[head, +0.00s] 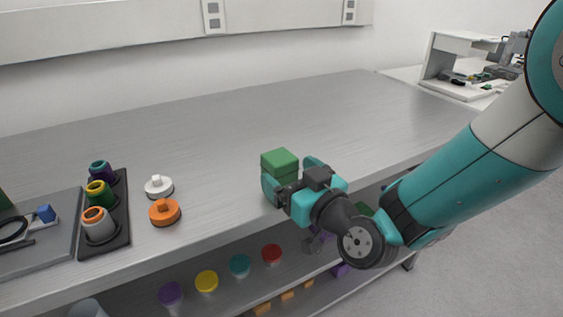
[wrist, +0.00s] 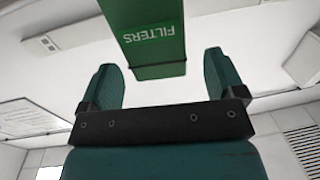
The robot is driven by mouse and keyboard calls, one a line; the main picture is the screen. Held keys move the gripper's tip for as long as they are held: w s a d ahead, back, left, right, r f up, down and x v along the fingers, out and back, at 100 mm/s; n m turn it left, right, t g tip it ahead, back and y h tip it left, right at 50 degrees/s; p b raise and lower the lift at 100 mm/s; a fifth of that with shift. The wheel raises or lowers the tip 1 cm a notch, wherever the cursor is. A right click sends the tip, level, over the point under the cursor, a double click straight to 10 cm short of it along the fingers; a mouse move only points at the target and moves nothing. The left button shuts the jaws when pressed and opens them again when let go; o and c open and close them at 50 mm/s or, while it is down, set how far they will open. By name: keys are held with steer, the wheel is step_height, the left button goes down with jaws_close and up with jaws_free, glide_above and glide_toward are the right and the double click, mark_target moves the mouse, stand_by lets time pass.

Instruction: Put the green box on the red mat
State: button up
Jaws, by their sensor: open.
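The green box (head: 280,160) stands upright on the grey bench near its front edge. It also shows in the wrist view (wrist: 147,42), with a white label reading "FILTERS" upside down. My gripper (head: 291,174) is open at the box's near side. In the wrist view my gripper (wrist: 160,66) has one finger on each side of the box's lower end, with visible gaps to both fingers. Part of the box is hidden by my gripper in the head view. I see no red mat in either view.
An orange knobbed disc (head: 165,212) and a white one (head: 158,186) lie to the left. A dark rack (head: 119,238) holds several coloured pieces beside a grey tray (head: 65,262). A lower shelf holds several coloured-lidded jars. The bench behind the box is clear.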

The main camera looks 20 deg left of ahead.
mark_target(276, 159)
steer(key=shift+w+a+r+p, duration=0.2)
steer(key=shift+a+p, duration=0.1)
steer(key=shift+p, duration=0.25)
steer(key=p+x, duration=0.3)
steer(key=p, duration=0.1)
steer(key=shift+w+a+r, duration=0.15)
steer(key=shift+w+a, duration=0.1)
steer(key=shift+a, duration=0.05)
steer(key=shift+w+a+f+p, duration=0.25)
steer(key=shift+a+p, duration=0.05)
steer(key=c, duration=1.2)
steer(key=shift+o, duration=0.2)
steer(key=shift+r, duration=0.15)
